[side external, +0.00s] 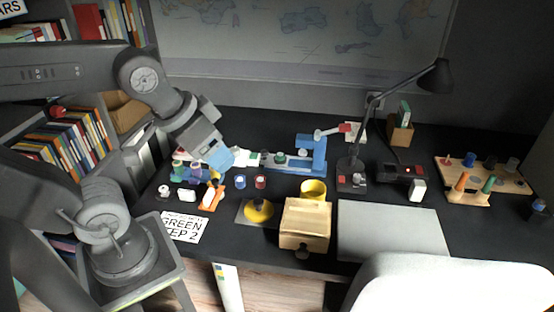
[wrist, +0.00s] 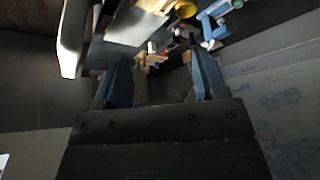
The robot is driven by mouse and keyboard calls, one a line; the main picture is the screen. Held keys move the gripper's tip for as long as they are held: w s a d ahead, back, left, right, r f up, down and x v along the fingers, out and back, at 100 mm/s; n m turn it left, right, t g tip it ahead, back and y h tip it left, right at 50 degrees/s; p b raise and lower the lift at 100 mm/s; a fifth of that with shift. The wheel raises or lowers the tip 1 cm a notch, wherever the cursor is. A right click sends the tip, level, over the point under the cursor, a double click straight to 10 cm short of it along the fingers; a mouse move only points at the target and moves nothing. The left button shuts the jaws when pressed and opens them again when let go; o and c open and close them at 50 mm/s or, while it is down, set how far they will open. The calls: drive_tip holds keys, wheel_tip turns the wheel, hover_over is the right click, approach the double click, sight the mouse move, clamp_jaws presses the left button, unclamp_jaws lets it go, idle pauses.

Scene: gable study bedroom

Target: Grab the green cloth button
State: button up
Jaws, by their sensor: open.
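I cannot clearly pick out the green cloth button. A small dark green round piece (side external: 280,158) sits on the blue bench press (side external: 312,155) in the side view and may be it. My gripper (side external: 218,160), with blue fingers, is in the air above the left part of the desk, left of the press. In the wrist view my gripper (wrist: 162,82) has its two blue fingers wide apart with nothing held between them. The blue press (wrist: 212,25) shows at the top of the wrist view, where the small pieces are too small to tell.
A wooden box (side external: 305,225), yellow cup (side external: 313,190), yellow disc (side external: 258,211) and black lamp (side external: 360,130) stand around the desk's middle. Small cups and an orange item (side external: 213,196) lie below my gripper. A sign (side external: 185,227) reads "GREEN STEP 2". The grey mat (side external: 392,232) is bare.

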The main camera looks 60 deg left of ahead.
drive_tip(key=w+a+r+m+g, duration=0.1)
drive_tip(key=w+a+r+m, duration=0.1)
drive_tip(key=w, duration=0.4)
drive_tip(key=w+a+r+m+g, duration=0.1)
drive_tip(key=w+a+r, duration=0.15)
drive_tip(key=w, duration=0.45)
drive_tip(key=m+g, duration=0.4)
drive_tip(key=m, duration=0.4)
hover_over(280, 154)
drive_tip(key=f, duration=3.1)
drive_tip(key=shift+w+a+f, duration=0.1)
drive_tip(key=shift+a+f, duration=0.15)
drive_tip(key=shift+d+f, duration=0.2)
drive_tip(key=shift+f, duration=1.15)
drive_tip(key=shift+d+f, duration=0.15)
drive_tip(key=shift+f, duration=1.15)
drive_tip(key=shift+c, duration=0.4)
drive_tip(key=c, duration=0.9)
